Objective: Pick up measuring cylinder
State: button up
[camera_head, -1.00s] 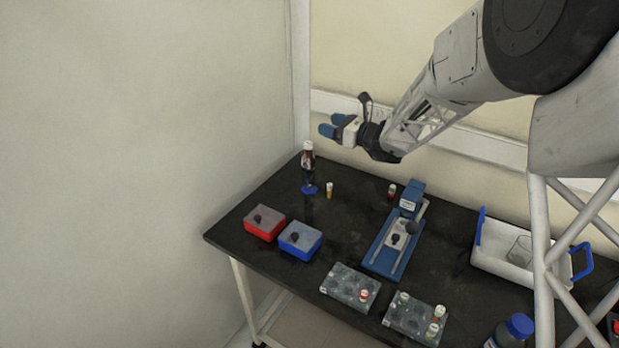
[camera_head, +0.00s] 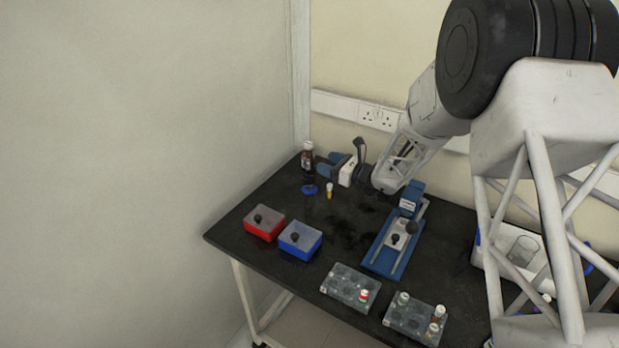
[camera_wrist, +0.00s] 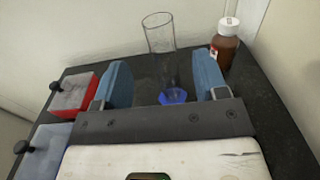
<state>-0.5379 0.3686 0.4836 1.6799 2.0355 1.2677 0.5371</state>
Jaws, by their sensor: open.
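The measuring cylinder is a clear tube with a blue base, upright near the far left corner of the black bench. In the head view its blue base (camera_head: 310,189) shows; the clear tube is hard to make out there. In the wrist view the clear tube (camera_wrist: 160,38) stands between the two blue fingers, with its blue base (camera_wrist: 173,96) low between them. My gripper (camera_head: 324,164) is open and points at the cylinder from the right. It also shows in the wrist view (camera_wrist: 160,80), with nothing gripped. I cannot tell whether a finger touches the tube.
A brown bottle with a white cap (camera_head: 308,157) stands close to the cylinder. A red box (camera_head: 264,224) and a blue box (camera_head: 300,240) sit in front. A blue device (camera_head: 396,241) stands right. Walls border the corner.

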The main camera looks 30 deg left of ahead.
aim_at(314, 157)
jog(key=shift+a, duration=1.1)
jog(key=shift+a, duration=0.1)
jog(key=shift+a, duration=2.55)
grip_shut()
jog(key=shift+r, duration=0.15)
